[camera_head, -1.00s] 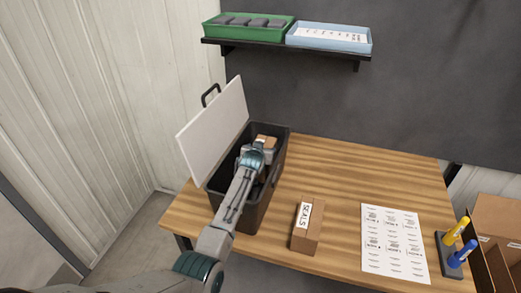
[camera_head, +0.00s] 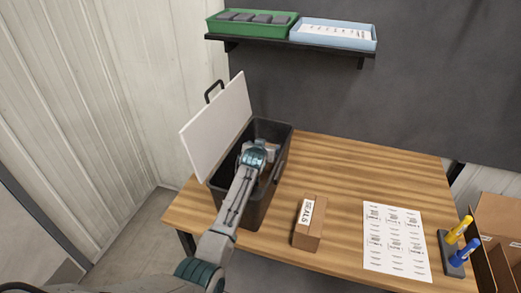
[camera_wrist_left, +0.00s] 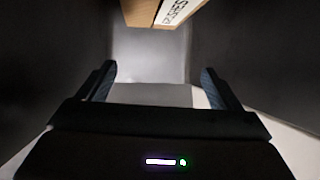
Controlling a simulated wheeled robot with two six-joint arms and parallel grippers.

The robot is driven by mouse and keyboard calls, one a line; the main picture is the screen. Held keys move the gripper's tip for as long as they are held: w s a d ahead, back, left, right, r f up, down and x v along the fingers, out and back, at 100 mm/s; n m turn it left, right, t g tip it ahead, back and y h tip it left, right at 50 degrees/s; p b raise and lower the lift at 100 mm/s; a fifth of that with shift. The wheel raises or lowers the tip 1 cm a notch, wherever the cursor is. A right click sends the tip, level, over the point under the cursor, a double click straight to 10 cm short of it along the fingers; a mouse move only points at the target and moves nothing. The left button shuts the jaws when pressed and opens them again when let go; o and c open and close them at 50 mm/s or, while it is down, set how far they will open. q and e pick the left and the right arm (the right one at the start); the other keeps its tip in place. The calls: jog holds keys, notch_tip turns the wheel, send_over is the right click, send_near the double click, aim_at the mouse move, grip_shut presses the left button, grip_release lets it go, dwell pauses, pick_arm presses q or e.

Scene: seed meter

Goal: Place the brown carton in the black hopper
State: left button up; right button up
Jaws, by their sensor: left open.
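The black hopper (camera_head: 282,133) stands at the left of the table with its white lid (camera_head: 216,128) raised. My left gripper (camera_head: 266,149) reaches into its mouth, hiding part of the inside. In the left wrist view my left gripper (camera_wrist_left: 157,76) is open, with nothing between its fingers. A brown carton (camera_wrist_left: 143,12) with a white label, partly cut off and ending in "SHES", shows beyond the fingertips between dark walls, apart from the fingers. It is not visible in the head view. Another brown carton (camera_head: 314,232), labelled "SEALS", lies on the table.
The wooden table (camera_head: 345,165) is clear behind the SEALS carton. A printed sheet (camera_head: 395,240) lies at right, beside a stand with yellow and blue markers (camera_head: 459,243). A wall shelf (camera_head: 290,45) holds a green tray (camera_head: 208,25) and a blue tray (camera_head: 370,43).

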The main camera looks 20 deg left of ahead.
pick_arm(q)
jog(key=b+v, duration=0.1)
jog(key=v, duration=0.4)
jog(key=shift+s+r, duration=0.2)
jog(key=shift+r, duration=0.1)
jog(key=shift+c, duration=0.5)
dwell(0.5)
